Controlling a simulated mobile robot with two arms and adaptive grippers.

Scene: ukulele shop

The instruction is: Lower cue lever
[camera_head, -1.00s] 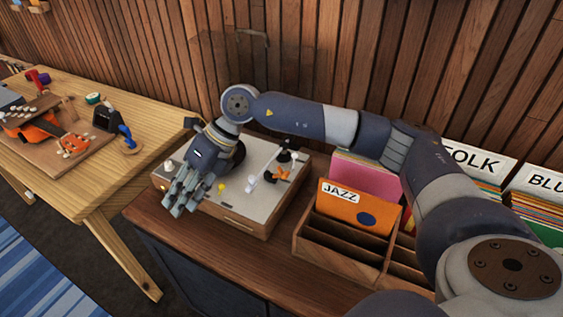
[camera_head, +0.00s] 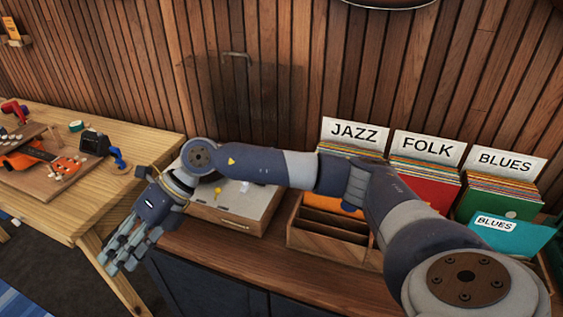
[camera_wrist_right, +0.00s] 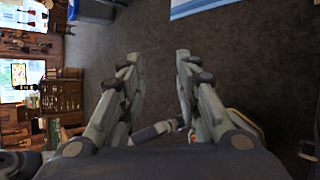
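The turntable (camera_head: 262,203), a wooden box with a pale grey top, sits on the dark wooden cabinet. My right arm and wrist cover much of its top. A small yellow knob (camera_head: 217,190) and a small white upright piece (camera_head: 244,186) show on it. I cannot tell for sure which part is the cue lever. My right gripper (camera_head: 125,247) is left of the turntable, past the cabinet's left end, apart from it. In the right wrist view its fingers (camera_wrist_right: 158,58) are spread and empty over the dark floor.
A wooden record crate (camera_head: 325,239) stands right of the turntable, with JAZZ (camera_head: 355,131), FOLK (camera_head: 428,148) and BLUES (camera_head: 505,163) dividers behind. The slatted wall closes off the back.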

